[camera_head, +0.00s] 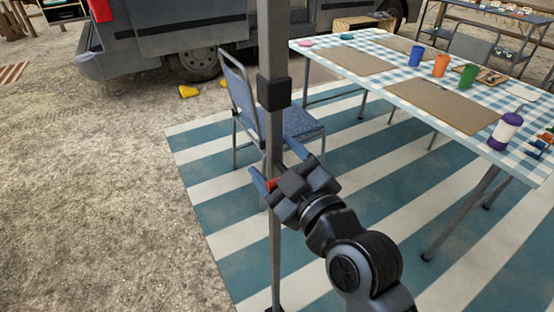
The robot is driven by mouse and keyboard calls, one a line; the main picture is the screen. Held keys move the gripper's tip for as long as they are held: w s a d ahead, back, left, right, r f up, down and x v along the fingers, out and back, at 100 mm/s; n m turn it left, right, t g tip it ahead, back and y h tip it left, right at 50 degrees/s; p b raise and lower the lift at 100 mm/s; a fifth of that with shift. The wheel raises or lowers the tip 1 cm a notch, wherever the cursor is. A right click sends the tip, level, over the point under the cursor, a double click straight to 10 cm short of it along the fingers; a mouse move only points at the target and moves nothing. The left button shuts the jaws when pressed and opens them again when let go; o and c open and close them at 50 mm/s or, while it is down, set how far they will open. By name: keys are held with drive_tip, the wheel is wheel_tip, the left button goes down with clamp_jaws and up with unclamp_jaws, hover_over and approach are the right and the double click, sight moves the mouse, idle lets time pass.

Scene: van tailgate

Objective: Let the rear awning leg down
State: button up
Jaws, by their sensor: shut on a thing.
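The awning leg (272,40) is a grey upright pole running from the top edge to the bottom edge of the head view. A dark collar (274,92) sits around its upper part, with a narrower tube (275,245) below it. A small red part (271,184) shows on the tube beside my gripper. My gripper (277,164) is at the tube below the collar, with one blue finger on each side, shut on the leg. The leg's foot (274,309) is at the bottom edge, partly cut off. The exact finger contact is partly hidden.
A blue folding chair (291,122) stands close behind the leg. A table with a checked cloth (392,88) stands at the right, carrying cups and mats. A striped mat (225,165) covers the ground. A grey van (165,30) is behind. Bare gravel (90,200) lies at the left.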

wheel_tip(320, 180, down, 7)
drive_tip(key=b, duration=0.6)
drive_tip(key=shift+f, duration=0.15)
drive_tip(key=o, duration=1.4)
drive_tip(key=v, duration=0.7)
drive_tip(key=shift+s+d+b, duration=0.25)
drive_tip(key=shift+s+b, duration=0.1)
